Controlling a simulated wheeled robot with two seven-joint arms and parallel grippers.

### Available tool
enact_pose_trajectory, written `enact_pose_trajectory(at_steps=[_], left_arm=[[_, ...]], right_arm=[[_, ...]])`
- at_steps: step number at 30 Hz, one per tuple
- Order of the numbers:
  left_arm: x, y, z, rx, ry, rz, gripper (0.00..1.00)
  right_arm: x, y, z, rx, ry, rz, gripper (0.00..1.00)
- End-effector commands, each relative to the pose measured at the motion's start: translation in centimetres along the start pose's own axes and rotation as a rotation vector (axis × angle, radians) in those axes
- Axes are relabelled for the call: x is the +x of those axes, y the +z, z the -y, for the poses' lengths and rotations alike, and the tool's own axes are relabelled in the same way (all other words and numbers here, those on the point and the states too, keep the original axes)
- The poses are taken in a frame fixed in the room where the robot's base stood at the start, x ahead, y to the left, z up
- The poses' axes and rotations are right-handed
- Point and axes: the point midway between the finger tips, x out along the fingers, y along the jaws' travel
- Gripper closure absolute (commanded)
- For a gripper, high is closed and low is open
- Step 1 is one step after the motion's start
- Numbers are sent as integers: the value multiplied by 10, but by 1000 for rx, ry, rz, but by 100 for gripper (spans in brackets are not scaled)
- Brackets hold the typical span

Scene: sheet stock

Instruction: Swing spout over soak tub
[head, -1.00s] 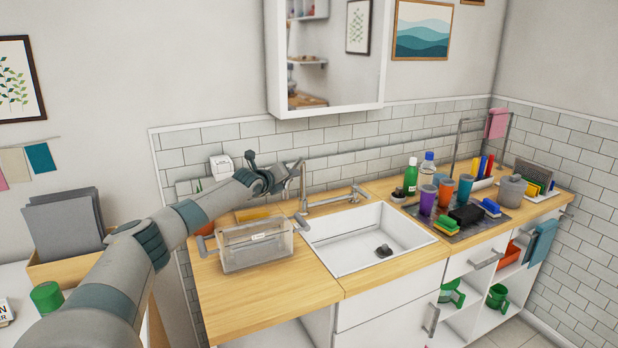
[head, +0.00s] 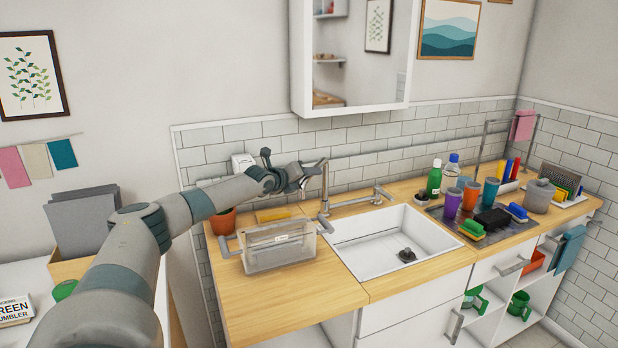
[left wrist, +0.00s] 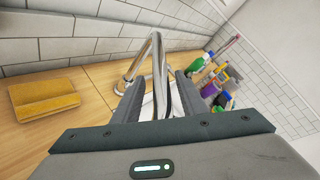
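The metal spout (head: 325,185) rises behind the back left corner of the sink (head: 352,262) and bends over at the top. The soak tub, seemingly the clear plastic box (head: 278,250), sits on the wooden counter left of the sink. My left gripper (head: 304,177) is at the spout's upper part, above and behind the tub. In the left wrist view the bent spout (left wrist: 156,60) comes down between my two fingers, which stand apart on either side. No firm contact shows. The spout's outlet end is hidden. My right gripper is not in view.
A yellow sponge-like block (left wrist: 45,98) and a terracotta pot (head: 223,222) are behind the tub. A mirror cabinet (head: 350,55) hangs above. The front left counter (head: 285,300) is clear.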

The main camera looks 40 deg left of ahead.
Motion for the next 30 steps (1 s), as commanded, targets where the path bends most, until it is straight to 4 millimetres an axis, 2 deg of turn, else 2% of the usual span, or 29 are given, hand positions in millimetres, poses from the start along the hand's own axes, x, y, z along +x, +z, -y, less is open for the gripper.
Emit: enact_pose_trajectory(at_steps=[10, 16, 23, 30], left_arm=[[-1, -1, 1, 0, -2, -1, 62], [-9, -1, 0, 0, -2, -2, 62], [-32, -2, 0, 4, -2, -1, 62], [-68, -3, -4, 5, 1, 0, 62]], right_arm=[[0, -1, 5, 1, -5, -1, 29], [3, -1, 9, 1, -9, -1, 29], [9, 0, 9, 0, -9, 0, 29], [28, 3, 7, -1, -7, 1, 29]])
